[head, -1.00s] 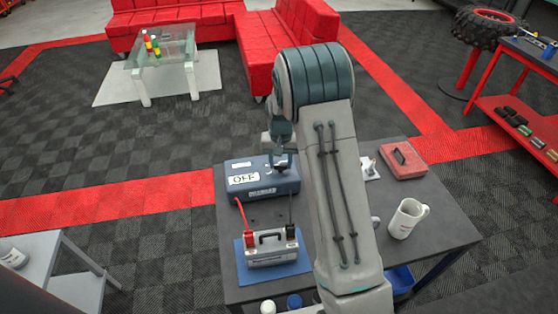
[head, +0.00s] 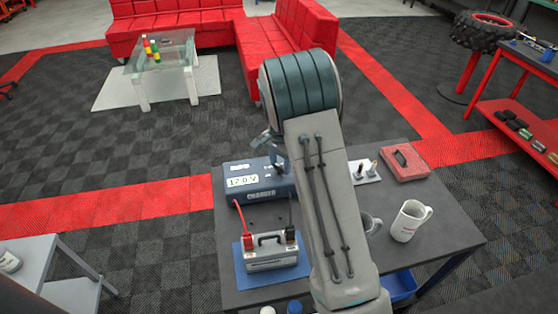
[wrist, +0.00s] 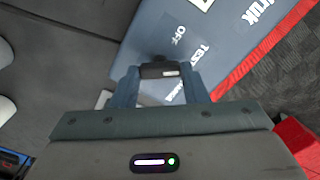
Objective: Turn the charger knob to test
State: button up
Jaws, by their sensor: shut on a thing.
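The charger (head: 262,192) is a blue-grey box at the back left of the dark table, and its display reads 12.0 V. In the wrist view its top (wrist: 140,45) carries the labels OFF and TEST, and a third label partly covered by my gripper. The dark charger knob (wrist: 158,71) has a small white mark on its right half, toward the TEST side. My gripper (wrist: 160,82) is shut on the knob, one finger on each side. In the head view my gripper (head: 281,160) is over the charger's right part, and my arm hides the knob there.
A silver battery (head: 271,256) with a red and a dark clamp stands on a blue mat in front of the charger. A white mug (head: 408,222), a grey mug (head: 372,224), a plate with posts (head: 365,172) and a red case (head: 404,162) are to the right.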

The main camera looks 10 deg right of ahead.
aim_at(279, 166)
jog(key=shift+w+a+r, duration=0.1)
jog(key=shift+a+r, duration=0.05)
dwell(0.3)
jog(key=o, duration=1)
jog(key=shift+a, duration=0.15)
jog(key=shift+d, duration=0.2)
jog(key=shift+r, duration=0.15)
notch_tip(279, 166, up, 14)
jog(key=shift+a+f+b, duration=0.1)
jog(key=shift+f+b, duration=0.15)
jog(key=shift+b, duration=0.45)
